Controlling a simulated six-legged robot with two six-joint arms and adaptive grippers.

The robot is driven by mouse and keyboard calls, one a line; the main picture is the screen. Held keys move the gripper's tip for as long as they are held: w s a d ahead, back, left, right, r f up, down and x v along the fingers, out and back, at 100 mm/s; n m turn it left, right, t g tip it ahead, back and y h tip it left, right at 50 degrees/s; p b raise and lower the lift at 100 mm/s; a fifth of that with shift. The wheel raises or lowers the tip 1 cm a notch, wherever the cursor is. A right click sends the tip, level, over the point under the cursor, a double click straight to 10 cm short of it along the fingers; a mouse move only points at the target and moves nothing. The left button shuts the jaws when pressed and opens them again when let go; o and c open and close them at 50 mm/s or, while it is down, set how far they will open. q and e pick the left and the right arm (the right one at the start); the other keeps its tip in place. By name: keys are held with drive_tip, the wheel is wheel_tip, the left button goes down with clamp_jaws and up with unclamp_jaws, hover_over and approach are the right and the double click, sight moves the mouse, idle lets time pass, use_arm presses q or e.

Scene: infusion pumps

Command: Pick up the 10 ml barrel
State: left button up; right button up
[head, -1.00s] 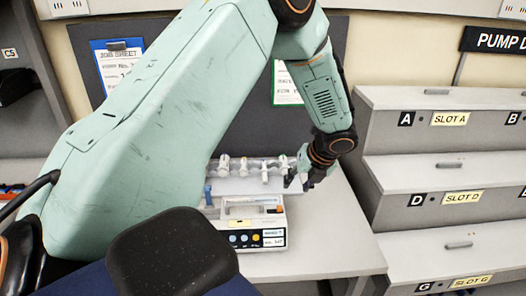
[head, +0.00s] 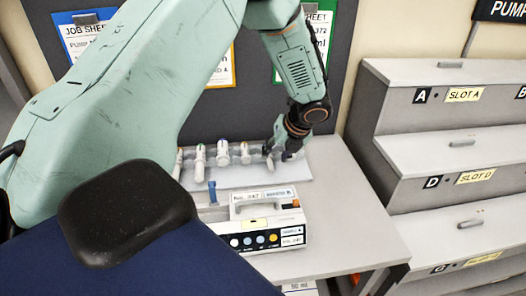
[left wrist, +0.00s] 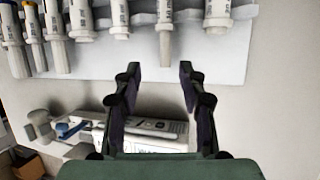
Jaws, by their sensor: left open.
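Several white syringe barrels stand in a row on a pale rack (head: 240,178) at the back of the table; the rack also shows in the left wrist view (left wrist: 240,62). I cannot read which barrel is the 10 ml one. My left gripper (head: 284,155) is at the right end of the row and partly hides the barrels there. In the left wrist view, my left gripper (left wrist: 160,70) is open and empty. One slim barrel (left wrist: 166,32) lies just beyond the gap between its fingertips, and a wider barrel (left wrist: 217,16) is to its right. My right gripper is not in view.
A white infusion pump (head: 265,216) with coloured buttons stands in front of the rack, with a blue clamp (head: 212,192) beside it. Stepped grey slot shelves (head: 420,145) stand at the right. The table (head: 340,215) is clear right of the pump.

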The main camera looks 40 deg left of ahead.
sight(271, 165)
use_arm(q)
drive_tip(key=shift+d+f, duration=0.15)
drive_tip(key=shift+f, duration=0.3)
drive_tip(key=x, duration=0.5)
drive_tip(key=shift+w+f, duration=0.1)
drive_tip(key=shift+w, duration=0.1)
drive_tip(key=shift+d+r, duration=0.3)
drive_tip(key=shift+c, duration=1.2)
drive_tip(key=shift+a+f, duration=0.2)
drive_tip(key=shift+a, duration=0.15)
drive_tip(key=c, duration=0.4)
drive_tip(key=shift+c, duration=1)
drive_tip(key=shift+d+r, duration=0.2)
drive_tip(key=shift+d, duration=0.05)
clamp_jaws()
